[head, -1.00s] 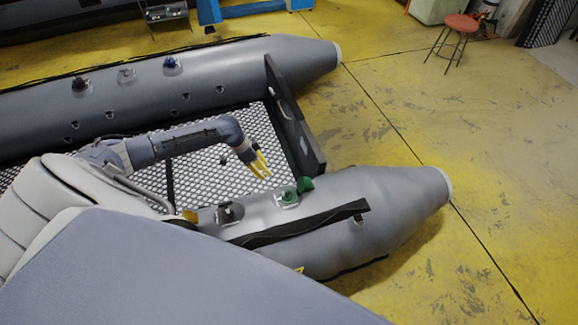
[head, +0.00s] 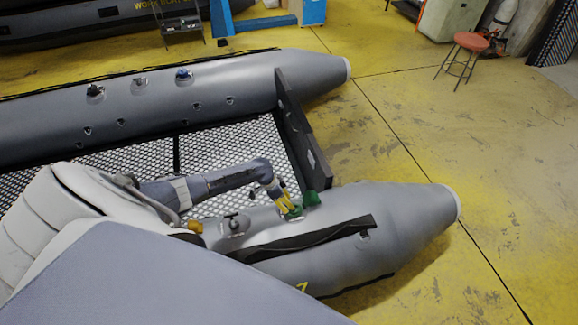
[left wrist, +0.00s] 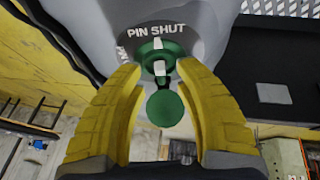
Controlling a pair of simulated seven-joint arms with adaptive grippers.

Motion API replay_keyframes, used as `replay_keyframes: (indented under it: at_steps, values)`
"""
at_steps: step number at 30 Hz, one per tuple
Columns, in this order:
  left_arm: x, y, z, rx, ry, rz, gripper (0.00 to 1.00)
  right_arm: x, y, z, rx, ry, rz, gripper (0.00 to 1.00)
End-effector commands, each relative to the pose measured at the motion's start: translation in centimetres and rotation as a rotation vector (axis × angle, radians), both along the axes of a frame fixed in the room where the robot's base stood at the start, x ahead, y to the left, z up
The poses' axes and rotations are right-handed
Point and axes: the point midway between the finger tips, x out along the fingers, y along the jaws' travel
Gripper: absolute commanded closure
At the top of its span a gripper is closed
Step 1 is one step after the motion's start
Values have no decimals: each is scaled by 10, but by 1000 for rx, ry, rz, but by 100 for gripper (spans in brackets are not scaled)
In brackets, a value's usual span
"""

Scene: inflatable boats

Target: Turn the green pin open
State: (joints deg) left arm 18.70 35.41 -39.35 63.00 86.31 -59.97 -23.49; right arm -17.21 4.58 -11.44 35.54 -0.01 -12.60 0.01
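The green pin (left wrist: 161,52) sits in a round valve on the near grey tube, under white lettering that reads "PIN SHUT". A white mark on the pin lines up toward that lettering. A round green cap (left wrist: 165,108) is just below it in the left wrist view. In the head view the green cap (head: 312,198) stands beside the valve. My left gripper (left wrist: 158,72) is open, its yellow fingertips on either side of the pin; whether they touch it I cannot tell. In the head view the gripper (head: 284,200) partly covers the pin. My right gripper is in neither view.
A dark valve (head: 235,224) and a yellow valve (head: 195,227) lie left along the near tube. A black strap (head: 310,238) runs along its side. A dark transom board (head: 301,130) stands behind the gripper.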

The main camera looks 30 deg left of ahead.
Motion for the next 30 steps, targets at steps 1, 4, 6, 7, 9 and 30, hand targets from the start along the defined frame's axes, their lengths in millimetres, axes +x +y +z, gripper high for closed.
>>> replay_keyframes:
  at_steps: [1,4,6,7,9,30]
  values:
    - [1,-2,-5,-1,1,1,67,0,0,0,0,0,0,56]
    - [2,-5,-12,-1,1,1,67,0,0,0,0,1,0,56]
    - [3,-7,-16,-2,1,2,67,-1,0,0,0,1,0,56]
    - [4,-8,-18,-1,0,2,67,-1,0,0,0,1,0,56]
    - [4,-8,-20,0,0,1,67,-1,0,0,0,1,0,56]
    - [4,-10,-23,0,0,0,94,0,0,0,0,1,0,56]
